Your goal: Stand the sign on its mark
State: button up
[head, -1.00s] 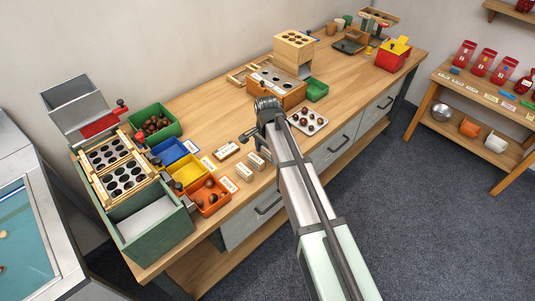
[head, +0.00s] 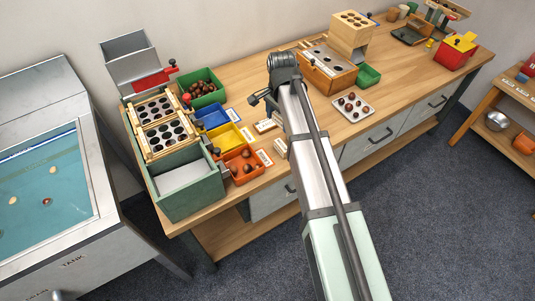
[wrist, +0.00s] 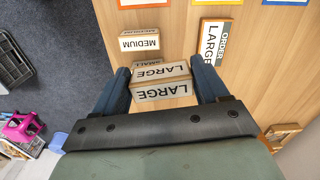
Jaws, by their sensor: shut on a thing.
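In the wrist view my gripper (wrist: 162,88) has its two blue fingers on either side of a wooden sign block lettered LARGE (wrist: 162,82) on two faces, and is shut on it. A block lettered SMALL (wrist: 147,64) is just behind it, mostly hidden. A MEDIUM block (wrist: 139,41) stands beyond on the tabletop. An ORDER LARGE sign (wrist: 212,42) lies to the right. White cards with yellow (wrist: 215,2) and blue (wrist: 288,2) borders show at the top edge. In the head view my arm hides the held sign; a block (head: 281,148) shows beside it.
Blue (head: 212,117), yellow (head: 228,138) and orange (head: 241,164) trays stand left of my arm, with bordered cards (head: 264,157) beside them. A white tray of chestnuts (head: 353,107) is to the right.

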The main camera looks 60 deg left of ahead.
send_over(262, 159)
jog(key=shift+m, duration=0.8)
jog(key=shift+f, duration=4.95)
jog(key=shift+f, duration=0.15)
jog(key=o, duration=1)
notch_tip(262, 159, up, 12)
jog(key=shift+r, duration=0.15)
